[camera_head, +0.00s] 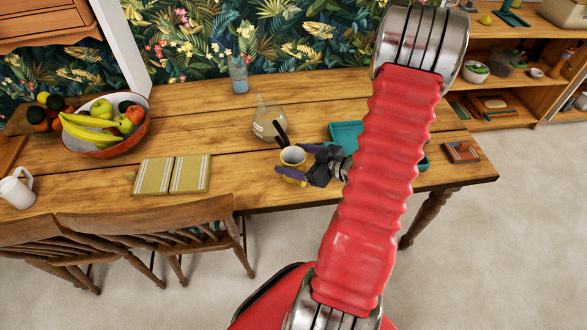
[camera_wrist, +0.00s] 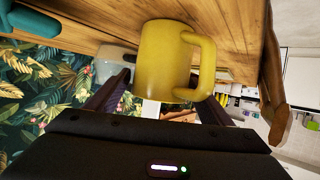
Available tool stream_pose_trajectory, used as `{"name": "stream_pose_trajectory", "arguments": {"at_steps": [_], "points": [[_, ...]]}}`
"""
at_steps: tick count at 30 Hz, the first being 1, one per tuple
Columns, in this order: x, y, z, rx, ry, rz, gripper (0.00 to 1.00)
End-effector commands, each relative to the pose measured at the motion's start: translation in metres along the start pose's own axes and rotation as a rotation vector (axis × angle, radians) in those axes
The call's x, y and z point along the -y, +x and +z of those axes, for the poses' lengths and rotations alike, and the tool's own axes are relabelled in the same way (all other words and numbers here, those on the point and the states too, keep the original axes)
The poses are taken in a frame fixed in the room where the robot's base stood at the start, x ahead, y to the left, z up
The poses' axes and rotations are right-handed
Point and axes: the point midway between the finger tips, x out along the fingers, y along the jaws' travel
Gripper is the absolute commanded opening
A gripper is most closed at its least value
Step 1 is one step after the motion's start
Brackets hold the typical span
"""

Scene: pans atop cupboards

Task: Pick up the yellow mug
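The yellow mug (camera_head: 293,157) stands on the wooden table near its front edge, in the middle of the head view. My gripper (camera_head: 292,160) reaches it from the right, with one dark purple finger in front of the mug and the other behind it. In the wrist view, the mug (camera_wrist: 165,62) lies between the two spread fingers, its handle toward the right finger. The gripper looks open around the mug; part of the right finger is hidden behind the handle. Whether either finger touches the mug is unclear.
A glass carafe (camera_head: 268,128) with a dark handle stands just behind the mug. A teal tray (camera_head: 345,130) is to the right, partly behind my arm. Yellow striped mats (camera_head: 170,175) and a fruit bowl (camera_head: 105,149) are to the left. Chairs (camera_head: 150,222) stand along the front.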

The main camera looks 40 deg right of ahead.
Motion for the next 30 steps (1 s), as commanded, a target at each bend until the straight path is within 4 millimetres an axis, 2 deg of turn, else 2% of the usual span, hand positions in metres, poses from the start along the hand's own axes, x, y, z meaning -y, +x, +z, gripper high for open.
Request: {"name": "stream_pose_trajectory", "arguments": {"at_steps": [2,19,30], "points": [[0.0000,-0.0001,0.0000,0.000,0.000,0.000,0.68],[-0.0002,-0.0002,0.0001,0.000,0.000,0.001,0.28],[-0.0006,-0.0014,-0.0032,-0.001,-0.001,0.001,0.28]]}}
